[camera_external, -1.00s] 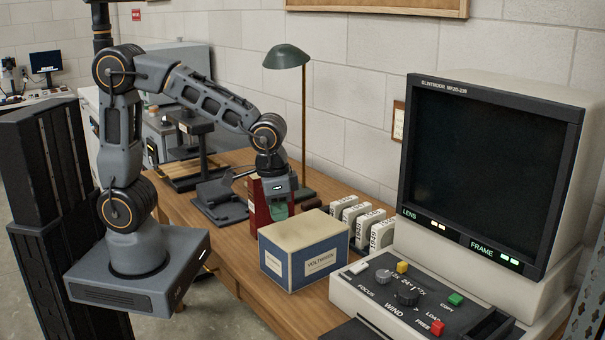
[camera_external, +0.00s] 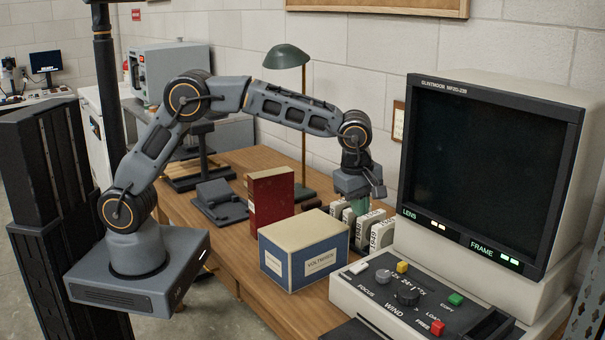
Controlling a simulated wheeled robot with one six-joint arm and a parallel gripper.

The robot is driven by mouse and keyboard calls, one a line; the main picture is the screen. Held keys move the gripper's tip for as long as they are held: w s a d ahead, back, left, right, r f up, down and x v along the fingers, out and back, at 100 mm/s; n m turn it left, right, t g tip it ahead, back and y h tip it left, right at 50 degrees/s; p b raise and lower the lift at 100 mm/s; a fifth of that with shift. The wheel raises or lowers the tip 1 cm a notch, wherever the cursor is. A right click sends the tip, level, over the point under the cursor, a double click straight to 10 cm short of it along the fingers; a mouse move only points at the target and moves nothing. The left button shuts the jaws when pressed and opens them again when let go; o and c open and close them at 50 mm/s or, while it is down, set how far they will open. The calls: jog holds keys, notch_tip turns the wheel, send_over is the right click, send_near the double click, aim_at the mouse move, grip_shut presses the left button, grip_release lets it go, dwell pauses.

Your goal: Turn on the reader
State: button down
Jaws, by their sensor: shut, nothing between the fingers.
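The reader (camera_external: 480,175) is a large beige machine with a dark, blank screen (camera_external: 485,170) at the right of the desk. Small lights glow beside the labels LENS and FRAME under the screen. Its front panel (camera_external: 380,300) carries a dark WIND knob (camera_external: 407,297), a smaller grey knob (camera_external: 383,276), a white switch (camera_external: 358,267), and yellow (camera_external: 402,267), green (camera_external: 455,299) and red (camera_external: 437,327) buttons. My gripper (camera_external: 362,208) points down above the white boxes, left of the reader and apart from its panel. It is shut and empty, its tips partly hidden.
A red book (camera_external: 272,200), a green lamp (camera_external: 287,57) and a dark device (camera_external: 220,202) are farther left on the wooden desk (camera_external: 240,258).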

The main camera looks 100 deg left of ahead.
aim_at(362, 264)
jog(key=shift+n, duration=0.8)
jog(key=f, duration=0.4)
jog(key=w+a+f+p, duration=0.1)
jog(key=f, duration=0.9)
jog(key=shift+w+a+p, duration=0.15)
jog(key=shift+a+p, duration=0.05)
jog(key=shift+p, duration=0.2)
